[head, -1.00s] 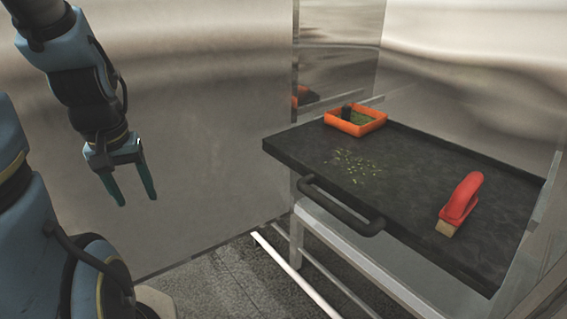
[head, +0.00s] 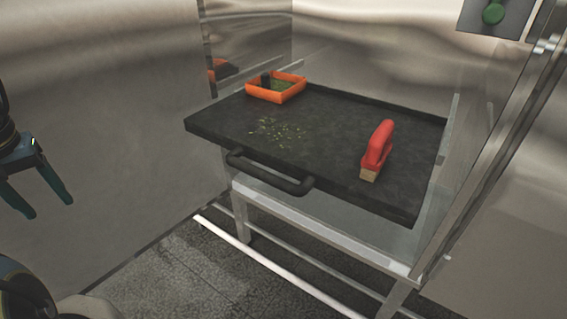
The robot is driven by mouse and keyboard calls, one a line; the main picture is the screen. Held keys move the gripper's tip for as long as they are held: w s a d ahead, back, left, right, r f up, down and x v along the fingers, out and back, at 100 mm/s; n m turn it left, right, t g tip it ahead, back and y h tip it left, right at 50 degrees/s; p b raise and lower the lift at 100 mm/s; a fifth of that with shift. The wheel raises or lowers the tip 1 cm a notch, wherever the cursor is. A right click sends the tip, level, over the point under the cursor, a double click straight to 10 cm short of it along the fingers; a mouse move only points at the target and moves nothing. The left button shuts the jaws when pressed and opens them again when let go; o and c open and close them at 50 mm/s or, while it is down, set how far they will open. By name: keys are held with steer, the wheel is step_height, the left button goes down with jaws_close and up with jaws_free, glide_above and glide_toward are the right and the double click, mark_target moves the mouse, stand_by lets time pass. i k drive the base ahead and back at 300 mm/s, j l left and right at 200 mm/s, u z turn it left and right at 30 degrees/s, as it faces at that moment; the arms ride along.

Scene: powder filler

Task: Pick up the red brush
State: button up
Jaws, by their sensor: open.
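The red brush (head: 378,146) stands on the dark tray table (head: 325,150), near its right front part. It has a red handle and a pale tan bristle end that faces the front edge. My gripper (head: 53,207) is at the far left of the view, well away from the table and the brush. Its two dark green fingers are apart and point downward, with nothing between them.
An orange box (head: 276,97) with green and dark contents stands at the table's back left corner. Greenish crumbs (head: 277,132) lie on the tray. A black handle (head: 269,174) sticks out from the front edge. Metal walls enclose the table; a green button (head: 493,13) is at upper right.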

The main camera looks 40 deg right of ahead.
mark_target(379, 146)
steer(key=z, duration=1.4)
